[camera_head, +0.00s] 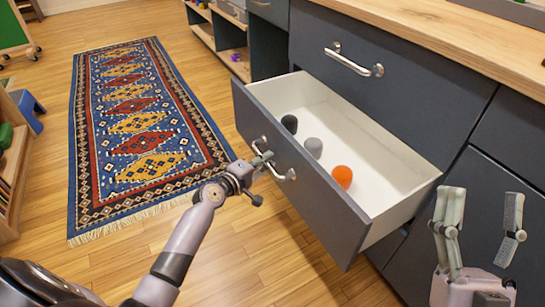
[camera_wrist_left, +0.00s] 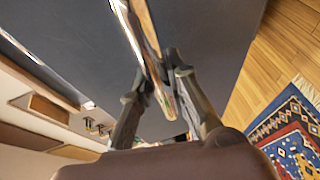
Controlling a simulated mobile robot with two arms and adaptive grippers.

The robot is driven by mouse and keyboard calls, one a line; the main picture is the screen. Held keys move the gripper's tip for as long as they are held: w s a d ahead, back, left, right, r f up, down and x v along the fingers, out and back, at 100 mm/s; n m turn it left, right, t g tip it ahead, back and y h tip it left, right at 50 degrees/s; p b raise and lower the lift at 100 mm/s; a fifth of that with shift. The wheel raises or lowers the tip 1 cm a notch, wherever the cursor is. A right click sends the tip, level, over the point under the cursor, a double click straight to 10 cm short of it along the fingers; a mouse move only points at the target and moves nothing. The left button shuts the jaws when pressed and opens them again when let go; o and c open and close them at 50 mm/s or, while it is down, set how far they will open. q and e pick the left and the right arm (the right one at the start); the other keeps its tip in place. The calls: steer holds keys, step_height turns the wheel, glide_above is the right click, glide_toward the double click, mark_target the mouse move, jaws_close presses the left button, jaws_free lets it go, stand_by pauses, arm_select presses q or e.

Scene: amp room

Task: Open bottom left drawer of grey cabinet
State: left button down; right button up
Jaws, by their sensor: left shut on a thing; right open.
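The grey cabinet (camera_head: 395,75) has a drawer (camera_head: 315,207) pulled well out, showing its white inside. My left gripper (camera_head: 262,163) is shut on this drawer's metal handle (camera_head: 286,176). In the left wrist view, the fingers (camera_wrist_left: 157,88) close around the handle bar (camera_wrist_left: 140,25) against the dark drawer front (camera_wrist_left: 210,40). Inside the drawer lie a black ball (camera_head: 289,124), a grey ball (camera_head: 313,147) and an orange ball (camera_head: 342,177). My right gripper (camera_head: 482,222) is open and empty, beside the cabinet's lower right front.
A shut drawer with a metal handle (camera_head: 352,62) is above the open one, under a wooden top (camera_head: 450,30). A patterned rug (camera_head: 140,125) lies on the wooden floor at left. Low shelves stand at the far back and left edge.

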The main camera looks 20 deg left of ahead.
arm_select(q)
steer(key=shift+s+a, duration=0.8)
steer(key=shift+s, duration=0.3)
steer(key=shift+s+a, duration=0.75)
steer(key=shift+s, duration=0.3)
arm_select(e)
steer(key=shift+s+r+t, duration=0.5)
steer(key=shift+s, duration=0.25)
arm_select(q)
steer(key=c, duration=1.5)
jaws_free()
steer(key=shift+c, duration=0.2)
arm_select(e)
steer(key=shift+d, duration=0.1)
arm_select(q)
steer(key=v, duration=1.2)
